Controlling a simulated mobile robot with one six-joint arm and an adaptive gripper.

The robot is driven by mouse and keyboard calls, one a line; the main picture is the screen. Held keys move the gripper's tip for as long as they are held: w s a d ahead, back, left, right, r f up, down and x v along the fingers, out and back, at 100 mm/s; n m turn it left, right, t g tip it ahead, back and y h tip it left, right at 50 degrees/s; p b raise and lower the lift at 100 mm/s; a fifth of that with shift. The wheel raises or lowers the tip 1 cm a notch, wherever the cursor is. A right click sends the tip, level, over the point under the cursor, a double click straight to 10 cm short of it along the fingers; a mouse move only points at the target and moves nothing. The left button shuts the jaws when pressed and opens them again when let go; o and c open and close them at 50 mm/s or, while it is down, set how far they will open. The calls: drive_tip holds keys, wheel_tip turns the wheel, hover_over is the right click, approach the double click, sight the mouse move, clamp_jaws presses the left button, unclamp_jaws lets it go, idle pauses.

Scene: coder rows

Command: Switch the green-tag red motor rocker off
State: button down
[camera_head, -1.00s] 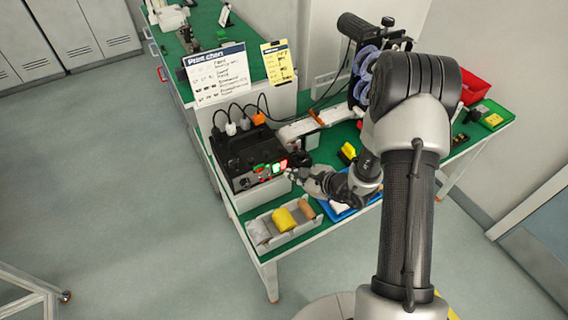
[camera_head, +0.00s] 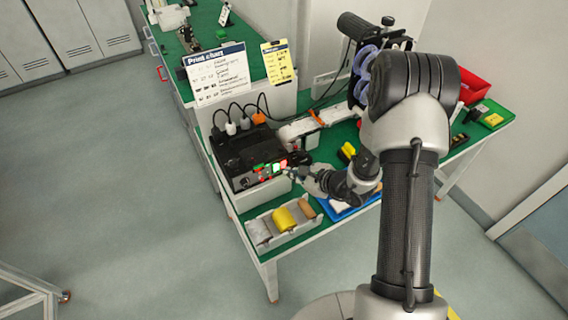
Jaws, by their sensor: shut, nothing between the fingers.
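A black coder machine (camera_head: 245,158) stands on the green bench with cables at its back. Its front panel carries small green tags (camera_head: 260,168) and a lit red and white patch (camera_head: 279,167). The rockers are too small to tell apart, and I cannot tell which way the red one is set. My gripper (camera_head: 290,172) is shut and empty at the right end of this front panel, very close to it. I cannot tell whether it touches the panel. My gripper and wrist hide part of the machine's right front.
A grey tray (camera_head: 262,247) with rolls, one of them yellow (camera_head: 284,220), lies in front of the machine. A blue mat (camera_head: 338,213) is under my wrist. A print chart board (camera_head: 217,75) and yellow card (camera_head: 278,61) stand behind. A red bin (camera_head: 472,88) is at the right.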

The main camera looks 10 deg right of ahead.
drive_tip(key=shift+w, duration=0.15)
idle(0.4)
drive_tip(key=shift+w+a, duration=0.15)
drive_tip(key=shift+w, duration=0.1)
drive_tip(key=shift+w+a+r+b, duration=0.1)
drive_tip(key=shift+w+b, duration=0.2)
drive_tip(key=shift+b, duration=0.1)
idle(0.6)
drive_tip(key=shift+s+d+b, duration=0.25)
drive_tip(key=shift+s+b, duration=0.2)
drive_tip(key=shift+s, duration=0.25)
drive_tip(key=shift+s+d+f+b, duration=0.15)
drive_tip(key=shift+s+d+b, duration=0.15)
drive_tip(key=shift+s, duration=0.5)
drive_tip(key=shift+s+d+f+b, duration=0.2)
drive_tip(key=shift+s+b, duration=0.2)
drive_tip(key=shift+s, duration=0.4)
drive_tip(key=shift+s+d+f+b, duration=0.15)
drive_tip(key=shift+s+d+b, duration=0.15)
drive_tip(key=shift+s, duration=0.5)
